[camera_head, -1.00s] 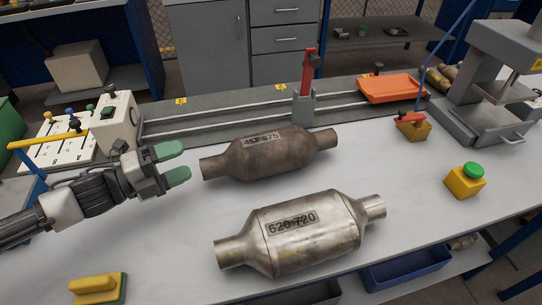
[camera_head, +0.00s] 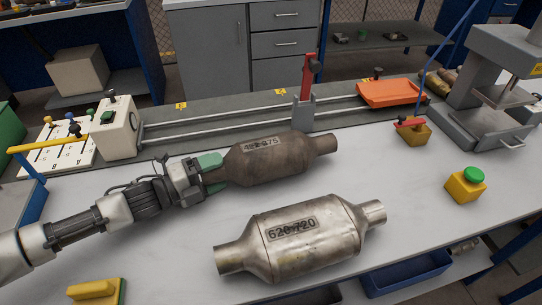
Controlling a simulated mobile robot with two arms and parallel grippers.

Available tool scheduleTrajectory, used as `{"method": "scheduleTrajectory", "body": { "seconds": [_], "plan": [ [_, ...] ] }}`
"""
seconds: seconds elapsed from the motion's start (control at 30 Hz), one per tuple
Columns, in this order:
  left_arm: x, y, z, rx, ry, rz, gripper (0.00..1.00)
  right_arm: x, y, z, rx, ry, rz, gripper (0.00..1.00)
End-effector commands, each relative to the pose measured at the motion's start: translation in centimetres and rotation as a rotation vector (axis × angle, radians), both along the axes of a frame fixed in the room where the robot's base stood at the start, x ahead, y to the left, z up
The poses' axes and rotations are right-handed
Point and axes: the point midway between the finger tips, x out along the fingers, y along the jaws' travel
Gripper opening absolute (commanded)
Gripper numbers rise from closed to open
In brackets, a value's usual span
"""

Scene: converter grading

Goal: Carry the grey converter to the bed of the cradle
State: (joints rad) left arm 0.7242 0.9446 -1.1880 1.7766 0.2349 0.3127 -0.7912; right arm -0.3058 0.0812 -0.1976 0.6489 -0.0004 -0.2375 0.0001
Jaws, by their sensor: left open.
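A dull grey-brown converter (camera_head: 272,160) with a dark number label lies on the bench in front of the rails. A shinier silver converter (camera_head: 298,240), labelled 620-720, lies nearer the front. My left gripper (camera_head: 213,171) is open at the left pipe end of the darker converter. Its green-tipped fingers overlap that end and hide most of the pipe; I cannot tell if they touch it. An orange tray-like carriage (camera_head: 390,93) sits on the rails at the back right; I cannot tell if it is the cradle's bed. My right gripper is not in view.
A red upright lever (camera_head: 307,77) stands on the rails behind the darker converter. A grey press (camera_head: 487,95) and a green-topped yellow button box (camera_head: 466,184) are on the right. A yellow-handled brush (camera_head: 95,291) lies front left. Bench between the silver converter and button box is clear.

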Motion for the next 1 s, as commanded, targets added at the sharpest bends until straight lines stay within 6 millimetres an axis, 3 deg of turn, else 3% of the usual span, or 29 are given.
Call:
{"method": "scheduleTrajectory", "body": {
  "seconds": [0.2, 0.6, 1.0],
  "plan": [
    [0.01, 0.00, -0.02, 0.000, 0.000, 0.000, 0.62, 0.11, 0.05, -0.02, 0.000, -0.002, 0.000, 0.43],
    [-0.02, 0.00, -0.04, -0.001, 0.001, 0.000, 0.00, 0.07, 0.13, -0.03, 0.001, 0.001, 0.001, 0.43],
    [0.03, -0.13, 0.64, -0.011, -0.008, -0.005, 0.00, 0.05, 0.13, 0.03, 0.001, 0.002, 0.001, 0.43]
  ]
}}
